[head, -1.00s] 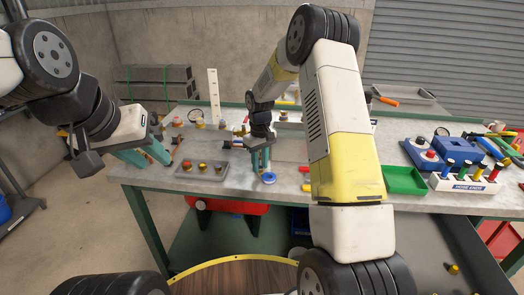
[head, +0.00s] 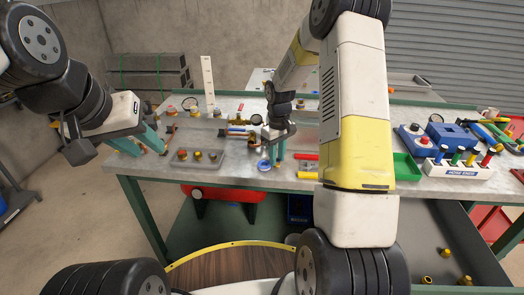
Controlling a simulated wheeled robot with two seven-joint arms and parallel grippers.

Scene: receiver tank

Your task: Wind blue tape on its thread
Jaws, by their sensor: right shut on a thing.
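The blue tape (head: 264,165), a small blue ring with a pale middle, shows near the front edge of the bench. My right gripper (head: 274,160) points down beside it with its teal fingers close together. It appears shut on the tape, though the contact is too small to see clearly. The thread is hidden or too small to make out around the fingers. My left gripper (head: 152,146) hangs over the bench's left end, with its teal fingers spread apart and nothing seen between them.
A grey tray (head: 217,166) with several fittings lies between the grippers. Red and yellow tubes (head: 306,157) lie right of the tape. My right arm hides part of the bench (head: 240,181). A green bin (head: 406,168) and white hose-ends block (head: 457,171) stand at the right.

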